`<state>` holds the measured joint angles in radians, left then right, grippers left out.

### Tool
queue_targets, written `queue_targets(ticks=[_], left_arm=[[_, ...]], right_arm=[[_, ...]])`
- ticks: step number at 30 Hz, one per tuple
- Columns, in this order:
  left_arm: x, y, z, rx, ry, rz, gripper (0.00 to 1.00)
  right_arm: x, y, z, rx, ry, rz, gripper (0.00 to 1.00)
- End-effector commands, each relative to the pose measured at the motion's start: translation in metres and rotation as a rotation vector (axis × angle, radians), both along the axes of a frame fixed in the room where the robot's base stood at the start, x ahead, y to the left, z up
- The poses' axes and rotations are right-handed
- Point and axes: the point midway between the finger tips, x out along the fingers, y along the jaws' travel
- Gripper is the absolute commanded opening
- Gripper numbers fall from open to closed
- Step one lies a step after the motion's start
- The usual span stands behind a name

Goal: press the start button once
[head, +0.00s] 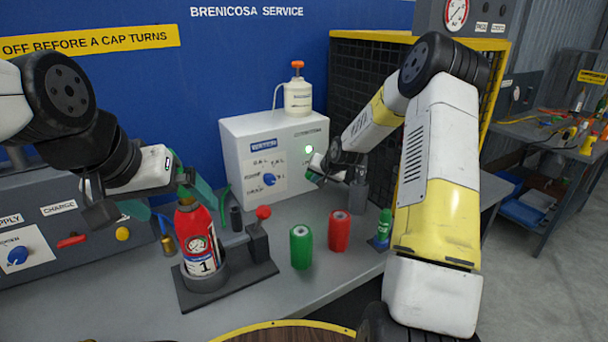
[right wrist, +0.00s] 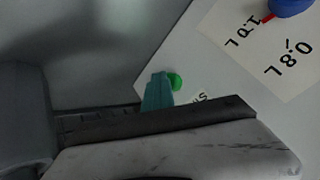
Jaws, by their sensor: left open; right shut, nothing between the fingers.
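A white dispenser box (head: 230,150) labelled WATER stands on the bench with a blue dial (head: 270,180) on its front. A round green button (right wrist: 175,80) shows in the right wrist view beside a partly hidden label. My right gripper (head: 318,176) is shut and empty, at the right part of the box front. In the right wrist view its teal fingertip (right wrist: 157,92) overlaps the button's edge; I cannot tell whether they touch. In the head view the gripper hides that area below a glowing green lamp (head: 309,149). My left gripper (head: 176,186) is open around the extinguisher's top.
A red extinguisher (head: 198,240) stands upright in a black holder (head: 240,284). A green cylinder (head: 301,248), a red cylinder (head: 339,231) and a small green-capped bottle (head: 383,230) stand in front of the box. A pump bottle (head: 298,96) stands on top of it.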

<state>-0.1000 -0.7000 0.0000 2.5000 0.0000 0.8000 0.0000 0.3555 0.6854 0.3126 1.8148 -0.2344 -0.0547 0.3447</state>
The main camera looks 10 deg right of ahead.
Motion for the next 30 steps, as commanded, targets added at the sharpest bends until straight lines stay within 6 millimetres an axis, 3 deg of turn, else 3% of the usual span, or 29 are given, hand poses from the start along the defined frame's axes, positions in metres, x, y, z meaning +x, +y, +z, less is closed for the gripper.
queue_targets(ticks=[15, 30], left_arm=[[0.000, 0.000, 0.000, 0.000, 0.000, 0.000, 1.00], [0.000, 0.000, 0.000, 0.000, 0.000, 0.000, 1.00]], right_arm=[[-0.047, -0.019, 0.000, -0.001, 0.001, 0.000, 0.00], [-0.050, -0.021, 0.000, -0.001, 0.001, 0.000, 0.00]])
